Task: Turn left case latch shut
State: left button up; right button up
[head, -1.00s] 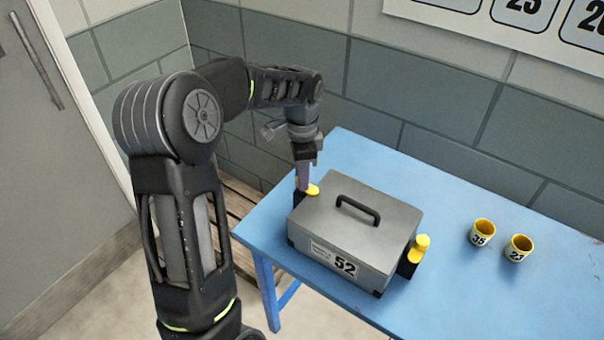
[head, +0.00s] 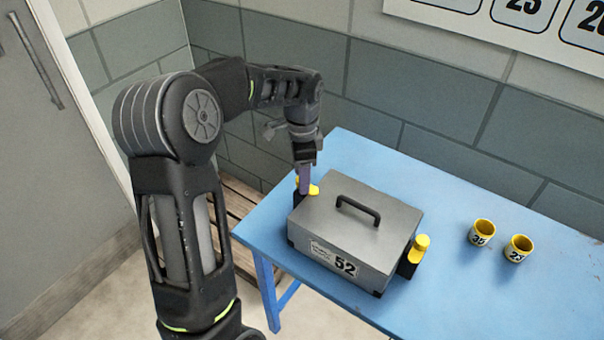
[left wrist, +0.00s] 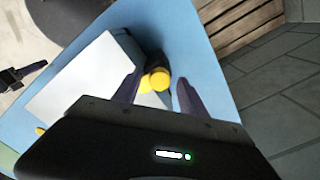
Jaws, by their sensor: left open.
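A grey case (head: 352,232) with a black top handle and the number 52 stands on the blue table. Its left latch (head: 314,190) has a yellow knob on a black mount at the case's left side. The right latch (head: 421,243), also yellow on black, is at the case's right side. My left gripper (head: 304,187) points down at the left latch. In the left wrist view the open fingers (left wrist: 157,88) lie on either side of the yellow knob (left wrist: 154,80); I cannot tell whether they touch it.
The blue table (head: 450,290) has free room around two yellow cups (head: 482,232) (head: 518,248) at the right. A tiled wall (head: 440,110) stands close behind. A wooden pallet (head: 236,200) lies on the floor left of the table.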

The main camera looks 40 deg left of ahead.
pick_arm(q)
notch_tip(320, 180, up, 8)
jog(key=shift+f+b, duration=0.1)
jog(key=shift+b, duration=0.3)
dwell(0.5)
